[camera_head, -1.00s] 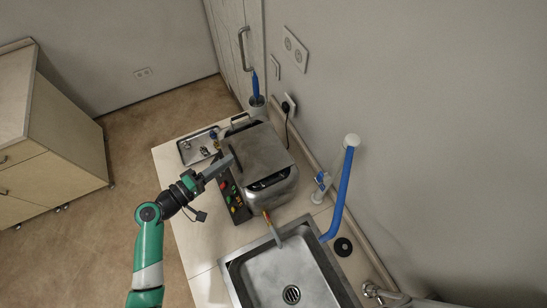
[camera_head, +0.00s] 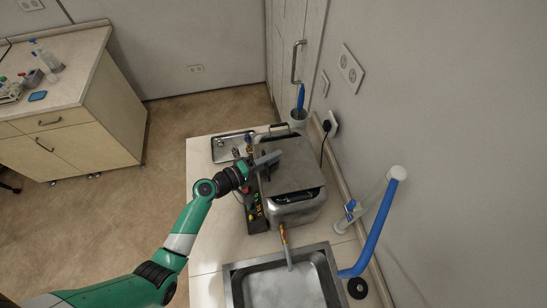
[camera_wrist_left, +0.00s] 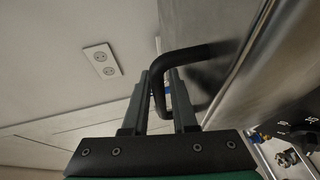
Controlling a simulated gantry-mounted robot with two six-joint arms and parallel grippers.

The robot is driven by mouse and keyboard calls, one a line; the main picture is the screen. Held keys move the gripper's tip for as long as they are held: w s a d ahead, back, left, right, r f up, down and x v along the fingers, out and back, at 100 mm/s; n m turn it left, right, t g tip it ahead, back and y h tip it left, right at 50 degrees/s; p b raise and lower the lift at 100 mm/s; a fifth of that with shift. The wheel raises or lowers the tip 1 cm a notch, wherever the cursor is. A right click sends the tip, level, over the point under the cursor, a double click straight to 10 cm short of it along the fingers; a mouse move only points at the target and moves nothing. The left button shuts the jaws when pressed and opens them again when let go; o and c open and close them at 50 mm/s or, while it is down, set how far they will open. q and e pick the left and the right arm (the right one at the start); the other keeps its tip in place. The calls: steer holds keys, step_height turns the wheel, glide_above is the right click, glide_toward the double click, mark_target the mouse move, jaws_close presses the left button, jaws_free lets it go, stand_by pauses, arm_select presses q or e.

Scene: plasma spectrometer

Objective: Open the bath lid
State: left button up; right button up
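The bath (camera_head: 297,209) is a metal box on the counter in the head view. Its flat metal lid (camera_head: 296,163) lies over the top, with a dark gap showing at the near side. My left gripper (camera_head: 266,160) is at the lid's left edge, where its fingers hide the handle. In the left wrist view the black curved handle (camera_wrist_left: 157,95) passes between the two fingers of my left gripper (camera_wrist_left: 161,76). The fingers stand apart, and a narrow gap shows beside the bar. My right gripper is not in view.
A control panel (camera_head: 252,204) with buttons is on the bath's left side. A metal sink (camera_head: 237,286) is nearer, with a blue pipe (camera_head: 378,228) at its right. A metal tray (camera_head: 226,148) and a blue-handled brush (camera_head: 301,98) are behind. The wall is close on the right.

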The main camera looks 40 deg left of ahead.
arm_select(q)
steer(key=shift+w, duration=0.2)
jaws_close()
stand_by(1.3)
